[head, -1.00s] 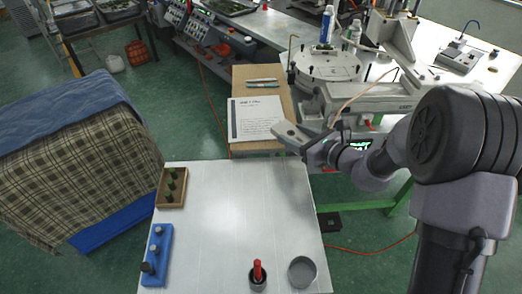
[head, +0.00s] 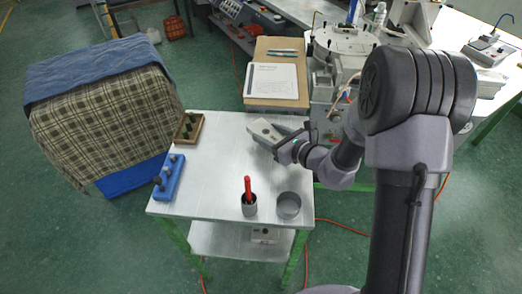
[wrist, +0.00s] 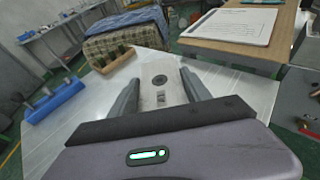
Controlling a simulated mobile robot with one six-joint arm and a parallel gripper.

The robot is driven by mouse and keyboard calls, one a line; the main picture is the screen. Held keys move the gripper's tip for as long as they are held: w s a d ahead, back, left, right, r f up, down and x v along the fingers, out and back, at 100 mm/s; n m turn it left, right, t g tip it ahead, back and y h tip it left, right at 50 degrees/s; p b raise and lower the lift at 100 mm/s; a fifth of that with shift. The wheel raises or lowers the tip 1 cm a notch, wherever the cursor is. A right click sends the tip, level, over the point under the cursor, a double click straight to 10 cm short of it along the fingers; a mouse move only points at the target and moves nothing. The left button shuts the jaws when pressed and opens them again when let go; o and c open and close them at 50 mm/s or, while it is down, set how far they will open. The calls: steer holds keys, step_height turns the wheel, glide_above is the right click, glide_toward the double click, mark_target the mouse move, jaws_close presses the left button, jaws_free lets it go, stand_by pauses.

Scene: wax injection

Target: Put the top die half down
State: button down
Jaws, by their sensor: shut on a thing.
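The top die half is a pale grey metal block (head: 265,131) at the back right of the white table (head: 218,160). It also shows in the wrist view (wrist: 160,84), with a dark round hole and a small slot on its upper face. My gripper (head: 280,144) is shut on it, with one dark finger along each side in the wrist view (wrist: 160,90). The block is low over the tabletop; I cannot tell whether it touches the surface. Its underside is hidden.
A wooden tray (head: 180,138) and a blue rack (head: 160,188) with dark pieces stand at the table's left. A grey cup with a red-handled tool (head: 248,205) and a round grey dish (head: 288,205) stand at the front. The table's middle is clear. A paper (head: 276,80) lies behind.

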step_height(320, 180, down, 4)
steer(key=shift+f+b, duration=0.1)
steer(key=shift+b, duration=0.65)
steer(key=shift+s, duration=0.1)
steer(key=shift+f, duration=0.2)
steer(key=shift+c, duration=2.4)
jaws_free()
steer(key=shift+r, duration=0.1)
steer(key=shift+r, duration=0.1)
